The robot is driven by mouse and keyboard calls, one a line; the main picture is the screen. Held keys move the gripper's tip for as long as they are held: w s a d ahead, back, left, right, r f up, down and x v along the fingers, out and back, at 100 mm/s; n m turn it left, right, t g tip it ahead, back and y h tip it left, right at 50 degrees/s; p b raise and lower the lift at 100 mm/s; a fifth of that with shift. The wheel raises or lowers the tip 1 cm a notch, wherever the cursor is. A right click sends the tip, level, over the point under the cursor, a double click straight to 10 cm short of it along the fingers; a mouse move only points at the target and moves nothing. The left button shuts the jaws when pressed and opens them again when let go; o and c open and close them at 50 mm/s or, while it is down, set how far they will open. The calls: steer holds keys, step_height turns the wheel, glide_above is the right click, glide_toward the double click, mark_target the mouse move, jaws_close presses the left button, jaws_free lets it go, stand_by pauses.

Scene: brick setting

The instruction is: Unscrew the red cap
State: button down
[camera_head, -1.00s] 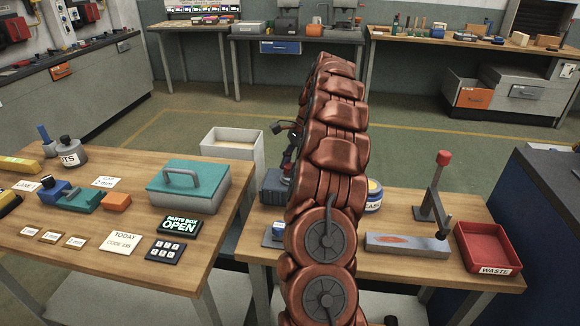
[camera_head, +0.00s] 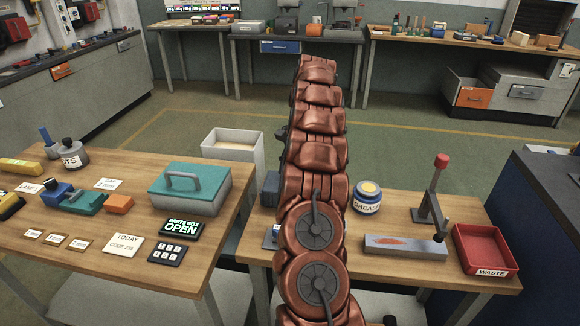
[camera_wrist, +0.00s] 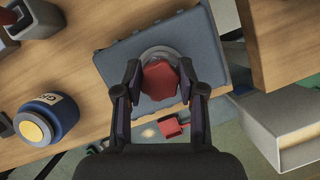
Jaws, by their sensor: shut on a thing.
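The red cap (camera_wrist: 159,79) sits on a round grey collar on top of a blue-grey box (camera_wrist: 115,55) in the wrist view. My gripper (camera_wrist: 160,72) is shut on the cap, with one dark finger on each side of it. In the head view my arm hides the cap and most of the gripper. Only a strip of the blue-grey box (camera_head: 271,190) shows there, left of my arm.
A grease jar (camera_head: 367,198) stands right of my arm; the wrist view also shows it (camera_wrist: 45,120). Beyond it are a lever press with a red knob (camera_head: 436,190) and a red waste tray (camera_head: 485,250). A teal-lidded parts box (camera_head: 190,187) stands on the left table.

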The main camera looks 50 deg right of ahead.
steer(key=shift+n+p, duration=0.35)
steer(key=shift+n, duration=0.15)
steer(key=shift+n+g+p, duration=0.4)
steer(key=shift+n+p, duration=0.1)
steer(key=shift+p, duration=0.05)
steer(key=shift+n+g+p, duration=0.4)
steer(key=shift+n+p, duration=0.3)
steer(key=shift+n, duration=0.4)
steer(key=n+g+h, duration=0.1)
steer(key=n, duration=0.2)
steer(key=shift+n, duration=0.4)
steer(key=shift+h+p, duration=0.3)
steer(key=c, duration=0.6)
jaws_free()
